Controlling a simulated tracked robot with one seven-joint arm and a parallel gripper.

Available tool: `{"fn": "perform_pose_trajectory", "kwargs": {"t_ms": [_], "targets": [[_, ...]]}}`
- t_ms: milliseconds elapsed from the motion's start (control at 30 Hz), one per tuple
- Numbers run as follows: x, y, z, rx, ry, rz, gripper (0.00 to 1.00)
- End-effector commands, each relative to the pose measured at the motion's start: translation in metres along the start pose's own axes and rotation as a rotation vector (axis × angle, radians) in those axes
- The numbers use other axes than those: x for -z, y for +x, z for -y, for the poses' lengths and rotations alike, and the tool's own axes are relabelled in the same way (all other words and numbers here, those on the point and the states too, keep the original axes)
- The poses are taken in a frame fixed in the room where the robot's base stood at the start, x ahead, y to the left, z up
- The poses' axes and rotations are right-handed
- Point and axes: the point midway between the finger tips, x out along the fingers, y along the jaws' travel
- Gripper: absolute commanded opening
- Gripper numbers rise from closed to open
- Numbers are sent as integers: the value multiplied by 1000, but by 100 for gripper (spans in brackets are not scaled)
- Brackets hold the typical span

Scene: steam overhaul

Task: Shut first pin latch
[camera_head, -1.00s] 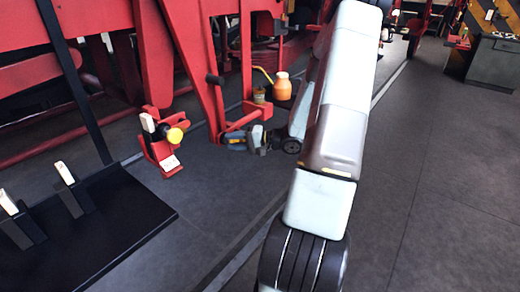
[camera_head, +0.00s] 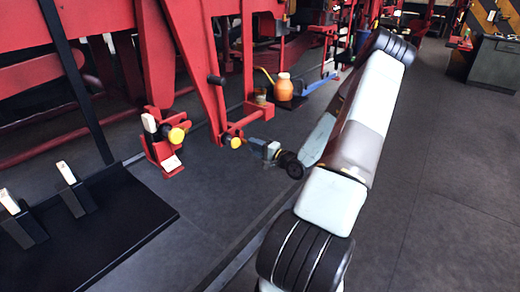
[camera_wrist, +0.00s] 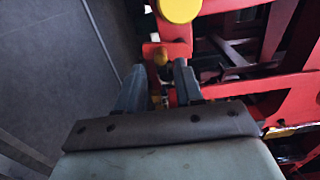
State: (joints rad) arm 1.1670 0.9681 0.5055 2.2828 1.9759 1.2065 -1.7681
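A red hinged link (camera_head: 240,123) juts from the foot of the red frame, with a yellow round knob (camera_head: 235,142) at its end. My gripper (camera_head: 252,143) is just to the right of that knob, low over the floor. In the wrist view its two fingers (camera_wrist: 160,80) stand apart, with the red link end (camera_wrist: 168,50) and a small yellowish pin (camera_wrist: 160,57) just past and between the tips. I see nothing clamped. A large yellow knob (camera_wrist: 180,8) is at the top. Which part is the latch itself, and whether it is shut, I cannot tell.
A red bracket (camera_head: 162,150) with a white handle and yellow knob stands to the left. A black plate (camera_head: 120,220) with white-tipped levers lies at lower left. An orange jug (camera_head: 284,87) stands behind. The dark floor (camera_head: 440,190) at right is clear.

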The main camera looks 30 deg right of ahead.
Motion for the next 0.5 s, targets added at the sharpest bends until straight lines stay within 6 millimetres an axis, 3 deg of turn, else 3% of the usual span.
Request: {"fn": "perform_pose_trajectory", "kwargs": {"t_ms": [500], "targets": [[0, 41, 0, 0, 0, 1, 36]]}}
